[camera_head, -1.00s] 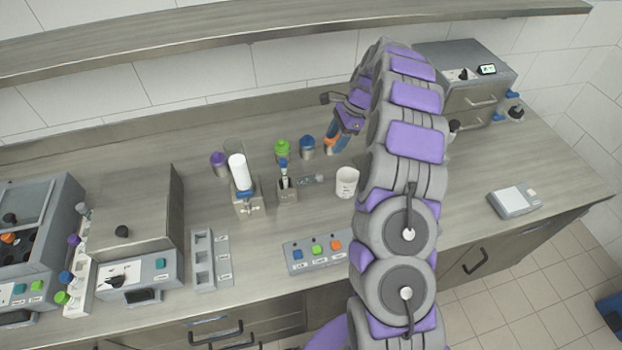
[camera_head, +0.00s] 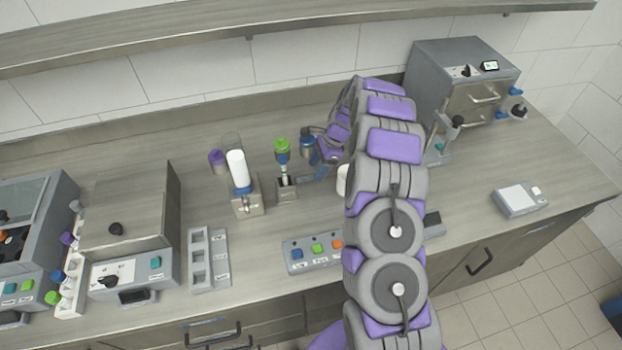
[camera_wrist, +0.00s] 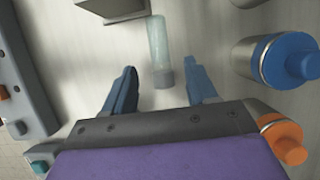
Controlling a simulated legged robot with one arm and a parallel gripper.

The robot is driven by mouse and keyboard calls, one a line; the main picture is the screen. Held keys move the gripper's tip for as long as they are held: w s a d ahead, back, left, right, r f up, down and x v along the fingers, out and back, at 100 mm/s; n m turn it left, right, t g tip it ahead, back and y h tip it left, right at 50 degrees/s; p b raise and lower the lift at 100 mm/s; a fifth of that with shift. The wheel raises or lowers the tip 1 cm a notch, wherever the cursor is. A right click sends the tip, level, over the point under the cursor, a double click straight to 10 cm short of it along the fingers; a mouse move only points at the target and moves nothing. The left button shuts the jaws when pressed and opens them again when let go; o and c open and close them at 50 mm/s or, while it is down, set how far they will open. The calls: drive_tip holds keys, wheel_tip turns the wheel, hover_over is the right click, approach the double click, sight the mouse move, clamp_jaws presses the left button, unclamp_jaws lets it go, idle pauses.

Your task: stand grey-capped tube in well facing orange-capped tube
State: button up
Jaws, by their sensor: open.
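The grey-capped tube (camera_wrist: 158,42) lies on the counter in the wrist view, with its clear body pointing away and its grey cap toward me. My gripper (camera_wrist: 161,68) is open, with one blue finger on each side of the capped end. It holds nothing. In the head view my gripper (camera_head: 324,160) is at mid counter, and the tube is not clear there. At the far left, an open machine (camera_head: 38,225) shows dark wells (camera_head: 14,243). A small orange spot at the picture's left edge may be the orange-capped tube; its facing well cannot be told.
A blue-capped jar (camera_wrist: 280,60) and an orange-capped jar (camera_wrist: 285,140) stand right of my gripper in the wrist view. A metal holder (camera_head: 287,191) and a bottle stand (camera_head: 247,204) are to its left in the head view. A button panel (camera_head: 312,252) lies in front.

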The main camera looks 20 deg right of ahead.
sight(313, 174)
drive_tip(key=x, duration=0.3)
drive_tip(key=shift+w+a+f+b, duration=0.1)
drive_tip(key=shift+a+f+b, duration=0.05)
drive_tip(key=shift+f+b, duration=0.2)
drive_tip(key=shift+r, duration=0.1)
drive_tip(key=shift+c, duration=0.3)
clamp_jaws()
